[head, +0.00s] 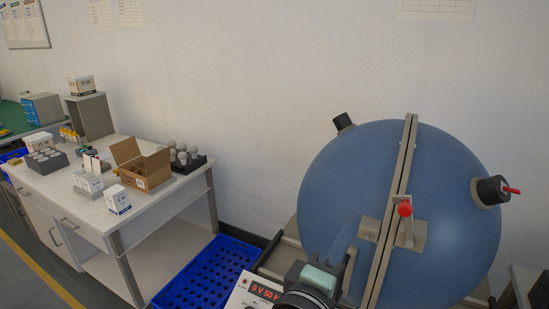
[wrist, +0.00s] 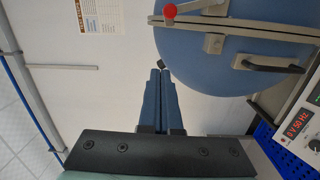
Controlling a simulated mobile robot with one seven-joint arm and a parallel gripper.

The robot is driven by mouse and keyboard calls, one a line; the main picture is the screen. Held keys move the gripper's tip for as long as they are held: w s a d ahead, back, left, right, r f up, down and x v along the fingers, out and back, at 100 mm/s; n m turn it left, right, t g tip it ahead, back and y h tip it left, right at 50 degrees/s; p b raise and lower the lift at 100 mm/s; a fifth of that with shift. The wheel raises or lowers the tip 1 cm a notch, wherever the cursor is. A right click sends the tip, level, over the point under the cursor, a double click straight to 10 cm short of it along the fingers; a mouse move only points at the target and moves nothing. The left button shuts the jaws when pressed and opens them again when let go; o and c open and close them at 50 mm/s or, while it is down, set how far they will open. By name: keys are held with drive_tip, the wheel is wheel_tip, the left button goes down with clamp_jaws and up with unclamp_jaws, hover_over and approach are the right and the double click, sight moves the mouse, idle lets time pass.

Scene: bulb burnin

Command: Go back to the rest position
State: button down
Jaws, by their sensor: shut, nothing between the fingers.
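My gripper (wrist: 160,72) shows in the wrist view with its two blue fingers together and nothing between them. In the head view, part of my arm and gripper is at the bottom, in front of the large blue sphere (head: 340,175). The sphere appears closed, with a grey seam flange and a red-knobbed latch (head: 405,210). In the wrist view the sphere (wrist: 215,50) is at the upper right, apart from the fingertips in the picture, with its red knob (wrist: 170,10) at the top.
A white workbench (head: 150,207) at left holds an open cardboard box (head: 143,167), a black tray of bulbs (head: 190,163) and small cartons. A blue crate (head: 205,275) sits on the floor. An instrument (head: 252,292) reading 0 V 50 Hz is beside my arm.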

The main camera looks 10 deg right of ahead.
drive_tip(key=a+r+m+t+y, duration=0.2)
drive_tip(key=a+r+m+t, duration=0.15)
drive_tip(key=r, duration=0.45)
drive_tip(key=a+r+m+t+y, duration=0.2)
drive_tip(key=a+r+t, duration=0.15)
drive_tip(key=r, duration=0.45)
drive_tip(key=s+a+r+m+t+y, duration=0.2)
drive_tip(key=s+a+r+t+y, duration=0.1)
drive_tip(key=r, duration=0.5)
drive_tip(key=s+a+r+m+t+y, duration=0.2)
drive_tip(key=s+a+r+t+y, duration=0.1)
drive_tip(key=s+r, duration=0.5)
drive_tip(key=shift+a+r+y, duration=0.3)
drive_tip(key=shift+a+y, duration=0.4)
drive_tip(key=shift+a, duration=0.3)
drive_tip(key=c, duration=1.5)
unclamp_jaws()
drive_tip(key=shift+m, duration=0.25)
drive_tip(key=shift+c, duration=0.2)
